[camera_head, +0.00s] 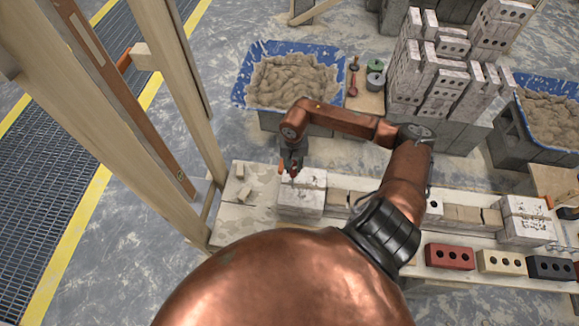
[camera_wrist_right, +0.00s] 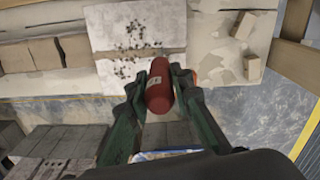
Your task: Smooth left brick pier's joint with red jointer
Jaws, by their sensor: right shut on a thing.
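The left brick pier (camera_head: 302,203) stands at the left end of the work board, its pale, speckled bricks seen from above. In the right wrist view, two pale bricks of the pier (camera_wrist_right: 128,26) lie on either side of a tan mortar joint (camera_wrist_right: 140,54). My right gripper (camera_head: 290,168) is over the pier's far left edge. In the right wrist view it is shut on the red jointer (camera_wrist_right: 159,88), whose red handle sits between the green fingers. The handle's end is close to the joint; contact cannot be told. My left gripper is not in view.
A blue tub (camera_head: 240,92) of mortar stands behind the pier, beside a brick stack (camera_head: 440,75). Another pier (camera_head: 526,218) stands at the right. Red (camera_head: 450,256), cream and dark bricks lie in front. Wooden posts (camera_head: 108,110) rise at left.

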